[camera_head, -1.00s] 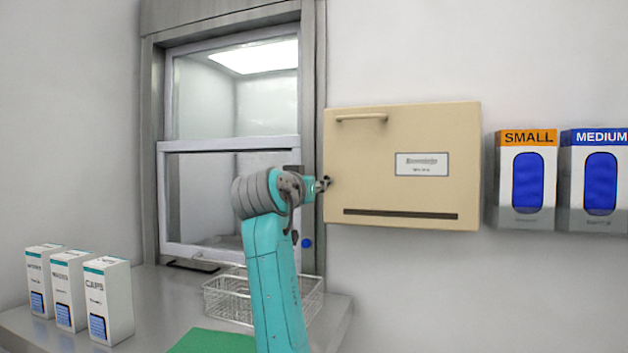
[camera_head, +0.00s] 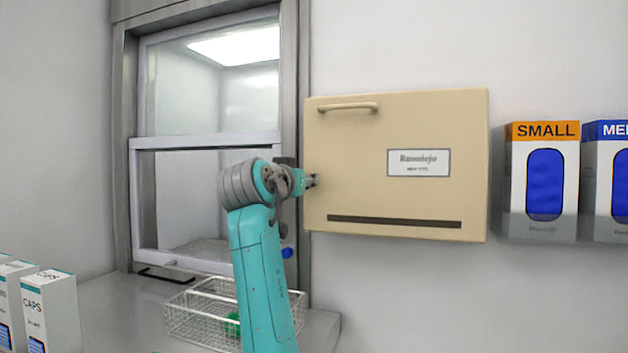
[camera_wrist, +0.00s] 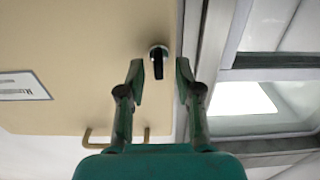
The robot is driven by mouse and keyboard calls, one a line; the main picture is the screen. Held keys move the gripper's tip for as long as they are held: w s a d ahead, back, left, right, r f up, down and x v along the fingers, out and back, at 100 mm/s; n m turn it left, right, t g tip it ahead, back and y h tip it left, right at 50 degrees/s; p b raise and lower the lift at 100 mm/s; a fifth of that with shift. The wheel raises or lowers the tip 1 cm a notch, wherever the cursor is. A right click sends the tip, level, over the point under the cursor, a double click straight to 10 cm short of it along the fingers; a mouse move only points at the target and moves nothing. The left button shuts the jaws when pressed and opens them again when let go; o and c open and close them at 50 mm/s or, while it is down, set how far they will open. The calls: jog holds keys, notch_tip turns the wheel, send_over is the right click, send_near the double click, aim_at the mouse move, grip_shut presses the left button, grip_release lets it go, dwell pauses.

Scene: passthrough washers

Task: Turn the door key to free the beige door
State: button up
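The beige door (camera_head: 350,205) is a closed panel on the wall, with a handle (camera_head: 347,106) at its upper left and a label. In the wrist view the door (camera_wrist: 80,60) appears upside down. A dark key (camera_wrist: 158,68) in a round silver lock (camera_wrist: 158,51) stands near the door's edge by the window frame. My gripper (camera_wrist: 160,75) is open, with one finger on each side of the key; I cannot tell whether either touches it. In the head view my gripper (camera_head: 312,180) is at the door's left edge, and the key cannot be made out there.
A grey-framed sliding window (camera_head: 205,140) is left of the door. Below it, a wire basket (camera_head: 190,325) and white boxes (camera_head: 50,310) stand on a grey counter (camera_head: 110,290). Glove boxes (camera_head: 515,180) hang to the right. The wall below the door is clear.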

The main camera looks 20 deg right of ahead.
jog(key=shift+w+d, duration=0.15)
jog(key=shift+w, duration=0.05)
grip_shut()
dwell(0.3)
jog(key=shift+w+a+f+n, duration=0.1)
jog(key=shift+n, duration=2.9)
jog(key=shift+w+a+f+n, duration=0.1)
jog(key=shift+n, duration=2.9)
jog(key=shift+w+a+f+n, duration=0.1)
jog(key=shift+n, duration=2.9)
